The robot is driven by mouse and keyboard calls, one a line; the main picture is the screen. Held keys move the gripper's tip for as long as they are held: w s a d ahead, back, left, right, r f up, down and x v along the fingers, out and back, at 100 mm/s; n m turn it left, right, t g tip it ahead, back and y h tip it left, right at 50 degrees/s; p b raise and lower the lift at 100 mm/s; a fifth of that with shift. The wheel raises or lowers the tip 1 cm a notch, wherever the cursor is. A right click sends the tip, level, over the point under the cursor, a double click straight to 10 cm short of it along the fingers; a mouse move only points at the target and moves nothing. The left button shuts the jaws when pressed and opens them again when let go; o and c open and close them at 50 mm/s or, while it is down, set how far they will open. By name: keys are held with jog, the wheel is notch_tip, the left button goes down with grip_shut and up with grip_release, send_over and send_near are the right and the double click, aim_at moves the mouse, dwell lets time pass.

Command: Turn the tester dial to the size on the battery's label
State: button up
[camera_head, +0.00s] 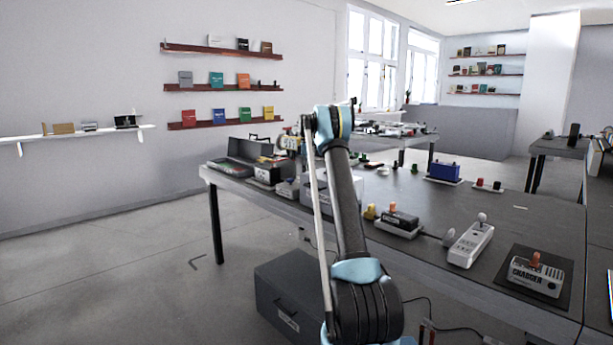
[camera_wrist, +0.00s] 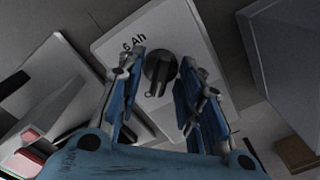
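The tester dial (camera_wrist: 160,68) is a dark round knob with a pointer bar, on a pale tester panel (camera_wrist: 187,33) in the wrist view. The marking "6 Ah" is printed to the upper left of the knob; other markings are hidden or unclear. My gripper (camera_wrist: 161,66) is open, with one blue finger on each side of the knob. Small gaps show between the fingers and the knob, and I cannot tell how far above it they are. In the head view my arm covers part of the bench. I cannot identify the battery or read its label.
The grey bench (camera_head: 405,187) holds a blue box (camera_head: 443,170), a white power strip (camera_head: 470,245) and a charger (camera_head: 536,275) at the right. In the wrist view, a grey box (camera_wrist: 287,75) stands close right of the panel, and objects with red parts lie at the left.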

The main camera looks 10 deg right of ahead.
grip_shut()
jog(key=m, duration=0.5)
jog(key=shift+m, duration=0.4)
jog(key=m, duration=1.1)
jog(key=shift+m, duration=0.4)
jog(key=m, duration=0.6)
jog(key=shift+m, duration=0.3)
